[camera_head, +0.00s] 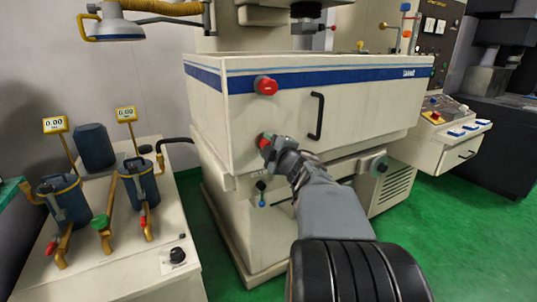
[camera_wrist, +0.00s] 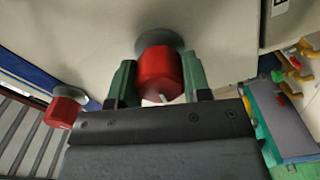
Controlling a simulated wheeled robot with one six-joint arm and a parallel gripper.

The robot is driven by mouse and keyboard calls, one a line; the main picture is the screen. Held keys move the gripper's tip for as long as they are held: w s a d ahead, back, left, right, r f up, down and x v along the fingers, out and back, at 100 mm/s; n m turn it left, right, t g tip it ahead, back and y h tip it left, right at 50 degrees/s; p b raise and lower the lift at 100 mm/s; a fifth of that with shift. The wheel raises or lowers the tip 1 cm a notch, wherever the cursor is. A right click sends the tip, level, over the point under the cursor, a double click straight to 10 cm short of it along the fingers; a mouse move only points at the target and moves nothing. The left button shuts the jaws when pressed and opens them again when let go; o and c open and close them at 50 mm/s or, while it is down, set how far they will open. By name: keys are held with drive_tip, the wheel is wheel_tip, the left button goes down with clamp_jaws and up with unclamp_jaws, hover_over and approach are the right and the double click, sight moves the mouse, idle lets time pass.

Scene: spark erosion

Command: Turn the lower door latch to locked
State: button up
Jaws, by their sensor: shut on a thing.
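The lower door latch (camera_head: 264,141) is a red knob on a grey round base, on the cream tank front. My gripper (camera_head: 276,150) is at it and hides part of it. In the wrist view, the lower latch's red knob (camera_wrist: 158,72) sits between the two green fingers of my gripper (camera_wrist: 159,80), which are shut on it. A small pale mark shows at the knob's end. The upper door latch (camera_head: 266,86), also red, sits above it near the blue stripe; it shows at the left in the wrist view (camera_wrist: 63,110).
A black door handle (camera_head: 317,116) is to the right of the latches. A small blue-tipped lever (camera_head: 261,192) hangs below. A bench (camera_head: 130,250) with dark blue filter canisters stands at the left. Green floor (camera_head: 445,235) is open at the right.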

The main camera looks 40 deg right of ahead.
drive_tip(key=shift+n+b, duration=0.55)
drive_tip(key=shift+n, duration=0.35)
drive_tip(key=o, duration=0.9)
drive_tip(key=shift+o, duration=0.2)
drive_tip(key=s+a, duration=0.2)
drive_tip(key=s, duration=1.1)
drive_tip(key=shift+s+p, duration=0.35)
